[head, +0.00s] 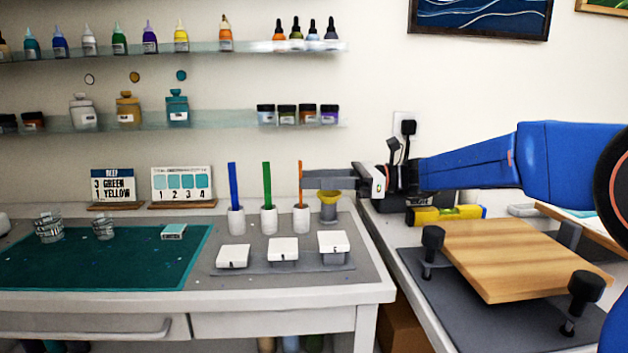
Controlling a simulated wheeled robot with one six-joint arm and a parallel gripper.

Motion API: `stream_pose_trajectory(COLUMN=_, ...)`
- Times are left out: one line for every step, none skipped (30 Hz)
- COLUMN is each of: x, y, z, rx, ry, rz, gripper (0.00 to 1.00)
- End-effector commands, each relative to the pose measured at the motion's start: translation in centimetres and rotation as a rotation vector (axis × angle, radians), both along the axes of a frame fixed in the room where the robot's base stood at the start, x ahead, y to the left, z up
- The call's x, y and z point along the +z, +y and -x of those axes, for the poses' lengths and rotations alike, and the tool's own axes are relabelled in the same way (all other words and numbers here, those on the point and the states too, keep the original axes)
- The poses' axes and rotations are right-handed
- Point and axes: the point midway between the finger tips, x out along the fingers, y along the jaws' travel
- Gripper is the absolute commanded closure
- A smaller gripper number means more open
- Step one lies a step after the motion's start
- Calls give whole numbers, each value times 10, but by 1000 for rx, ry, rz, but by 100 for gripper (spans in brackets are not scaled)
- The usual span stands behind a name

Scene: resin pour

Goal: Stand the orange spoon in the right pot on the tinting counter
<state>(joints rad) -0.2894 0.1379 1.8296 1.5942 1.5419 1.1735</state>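The orange spoon (300,182) stands nearly upright, with its lower end at the mouth of the white right pot (301,219). Whether it rests on the pot's bottom is hidden. My gripper (306,181) reaches in level from the right, its grey fingertips at or right beside the spoon's handle. The fingers are seen almost edge-on, so their gap and any hold on the spoon cannot be made out. The blue spoon (234,185) stands in the left pot (236,220) and the green spoon (267,184) in the middle pot (269,219) on the tinting counter (225,298).
A yellow-topped grey stand (328,205) is just right of the right pot, below my fingers. Three white-lidded boxes (283,249) sit in front of the pots. A green mat (120,262) lies left. A wooden board (525,258) is on the right bench.

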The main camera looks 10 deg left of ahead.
Motion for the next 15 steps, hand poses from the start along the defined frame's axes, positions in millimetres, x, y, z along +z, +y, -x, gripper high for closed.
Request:
stream_pose_trajectory(x=0, y=0, z=0, rx=0, ry=0, rz=0, gripper=66)
stream_pose_trajectory(x=0, y=0, z=0, rx=0, ry=0, rz=0, gripper=66)
stream_pose_trajectory(x=0, y=0, z=0, rx=0, ry=0, rz=0, gripper=66)
stream_pose_trajectory(x=0, y=-1, z=0, rx=0, ry=0, rz=0, gripper=66)
stream_pose_trajectory(x=0, y=-2, z=-1, rx=0, ry=0, rz=0, gripper=66)
stream_pose_trajectory(x=0, y=-4, z=-1, rx=-1, ry=0, rz=0, gripper=66)
stream_pose_trajectory(x=0, y=-6, z=-2, rx=-1, ry=0, rz=0, gripper=66)
stream_pose_trajectory(x=0, y=-8, z=-3, rx=-2, ry=0, rz=0, gripper=66)
stream_pose_trajectory(x=0, y=-13, z=-4, rx=-3, ry=0, rz=0, gripper=66)
stream_pose_trajectory(x=0, y=-17, z=-5, rx=-3, ry=0, rz=0, gripper=66)
stream_pose_trajectory(x=0, y=-21, z=-6, rx=-3, ry=0, rz=0, gripper=66)
stream_pose_trajectory(x=0, y=-28, z=-8, rx=-3, ry=0, rz=0, gripper=66)
stream_pose_trajectory(x=-1, y=-33, z=-9, rx=-3, ry=0, rz=0, gripper=66)
stream_pose_trajectory(x=-1, y=-39, z=-11, rx=-4, ry=0, rz=1, gripper=66)
stream_pose_trajectory(x=-1, y=-47, z=-13, rx=-4, ry=0, rz=0, gripper=66)
